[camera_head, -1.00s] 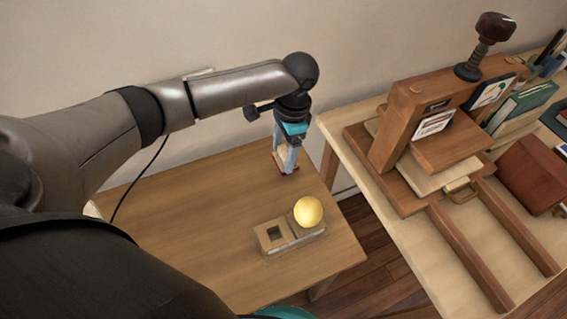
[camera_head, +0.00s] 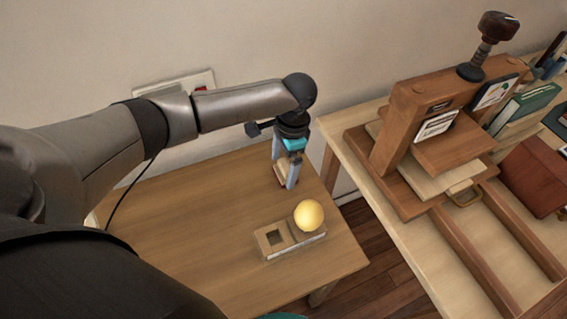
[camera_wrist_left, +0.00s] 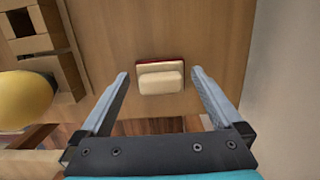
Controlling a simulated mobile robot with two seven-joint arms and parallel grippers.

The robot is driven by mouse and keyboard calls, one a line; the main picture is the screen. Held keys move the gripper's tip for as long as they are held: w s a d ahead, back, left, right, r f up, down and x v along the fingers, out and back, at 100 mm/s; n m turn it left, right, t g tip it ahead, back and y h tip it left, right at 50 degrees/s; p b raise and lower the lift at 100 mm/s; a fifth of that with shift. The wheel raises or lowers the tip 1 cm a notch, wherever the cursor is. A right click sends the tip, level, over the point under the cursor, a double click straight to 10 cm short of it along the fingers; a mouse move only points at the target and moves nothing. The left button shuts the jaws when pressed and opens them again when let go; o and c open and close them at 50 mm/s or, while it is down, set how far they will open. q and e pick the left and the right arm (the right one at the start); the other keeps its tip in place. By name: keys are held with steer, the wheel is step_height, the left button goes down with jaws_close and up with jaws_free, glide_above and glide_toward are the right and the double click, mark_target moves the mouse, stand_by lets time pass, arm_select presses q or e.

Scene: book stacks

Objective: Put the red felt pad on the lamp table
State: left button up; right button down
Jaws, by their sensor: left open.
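The red felt pad (camera_wrist_left: 160,63) shows as a red edge under a pale block (camera_wrist_left: 160,82) in the left wrist view. It lies on the lamp table (camera_wrist_left: 205,35), near the wall side. In the head view the pale block (camera_head: 281,170) is partly hidden by my fingers. My left gripper (camera_head: 286,177) is open and points down over it. In the left wrist view its fingers (camera_wrist_left: 160,75) stand apart on either side of the block, with gaps showing. The lamp table (camera_head: 180,215) is a plain wooden top. My right gripper is not in view.
A glowing yellow ball (camera_head: 309,215) sits on a wooden base (camera_head: 272,240) with a square hole, near the table's front right. A bench (camera_head: 395,235) with a wooden book press (camera_head: 400,125) and books (camera_head: 530,100) stands to the right, across a floor gap. The table's left part is clear.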

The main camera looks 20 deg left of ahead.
mark_target(287, 164)
arm_select(q)
steer(key=r, duration=0.2)
steer(key=r+p, duration=0.1)
steer(key=r, duration=0.1)
steer(key=r+p, duration=0.1)
steer(key=r, duration=0.1)
steer(key=shift+w+d, duration=0.25)
steer(key=shift+w, duration=0.1)
steer(key=r, duration=0.2)
steer(key=r+p, duration=0.1)
steer(key=r, duration=0.3)
steer(key=shift+w+d+p, duration=0.25)
steer(key=shift+d+p, duration=0.05)
steer(key=shift+p, duration=0.05)
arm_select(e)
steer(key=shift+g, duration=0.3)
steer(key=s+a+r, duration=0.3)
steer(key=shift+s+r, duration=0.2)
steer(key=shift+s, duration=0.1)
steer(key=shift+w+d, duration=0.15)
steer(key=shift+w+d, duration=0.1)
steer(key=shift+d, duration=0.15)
